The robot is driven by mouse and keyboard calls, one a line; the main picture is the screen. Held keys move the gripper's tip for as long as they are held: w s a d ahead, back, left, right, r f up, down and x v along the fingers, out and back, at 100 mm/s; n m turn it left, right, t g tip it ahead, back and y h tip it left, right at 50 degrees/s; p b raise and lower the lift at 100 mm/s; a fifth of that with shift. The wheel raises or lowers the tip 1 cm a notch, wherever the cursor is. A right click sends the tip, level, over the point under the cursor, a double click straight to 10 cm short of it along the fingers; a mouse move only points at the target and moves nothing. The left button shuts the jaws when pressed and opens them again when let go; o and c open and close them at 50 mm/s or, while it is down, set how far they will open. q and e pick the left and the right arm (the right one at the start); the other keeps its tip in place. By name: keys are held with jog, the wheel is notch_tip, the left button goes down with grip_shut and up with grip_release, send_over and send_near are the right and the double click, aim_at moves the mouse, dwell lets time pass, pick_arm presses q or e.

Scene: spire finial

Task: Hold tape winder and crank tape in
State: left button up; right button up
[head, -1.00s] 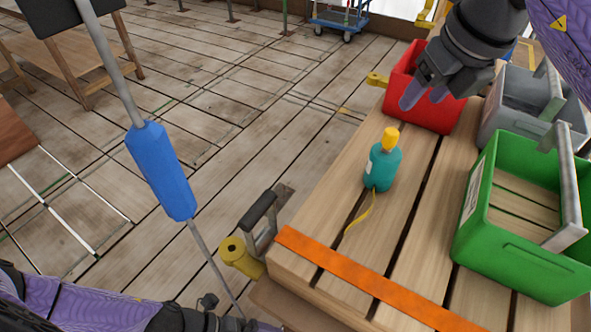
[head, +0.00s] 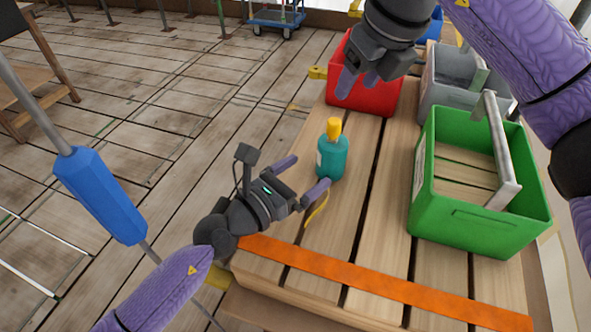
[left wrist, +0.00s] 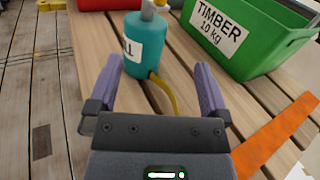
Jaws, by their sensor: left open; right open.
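The tape winder (head: 333,158) is a teal, bottle-shaped body with a yellow top (head: 334,128), upright on the wooden slatted bench. A yellow tape (head: 316,210) trails from its lower side across the slats. My left gripper (head: 308,173) is open and empty, just left and front of the winder, fingers pointing at it. In the left wrist view the winder body (left wrist: 147,50) stands just beyond the open fingers, with a white label and a grey piece at its top. My right gripper (head: 358,84) is open and empty in front of the red crate, beyond the winder.
A red crate (head: 375,98), a grey crate (head: 437,92) and a green crate (head: 455,232) labelled TIMBER stand on the bench beyond and right of the winder. An orange strip (head: 375,282) crosses the near edge. A blue-gripped rod (head: 100,195) stands at left. Slats around the winder are clear.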

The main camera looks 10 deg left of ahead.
aim_at(323, 150)
pick_arm(q)
jog(key=shift+w+a+t+y, duration=0.25)
jog(key=shift+w+t+y, duration=0.05)
jog(key=shift+w, duration=0.7)
jog(key=x, duration=0.7)
jog(key=shift+w+d, duration=0.1)
jog(key=shift+d, duration=0.05)
jog(key=shift+w+d, duration=0.4)
jog(key=shift+w, duration=0.05)
jog(key=c, duration=1.1)
jog(key=shift+f, duration=0.1)
jog(key=shift+c, duration=0.2)
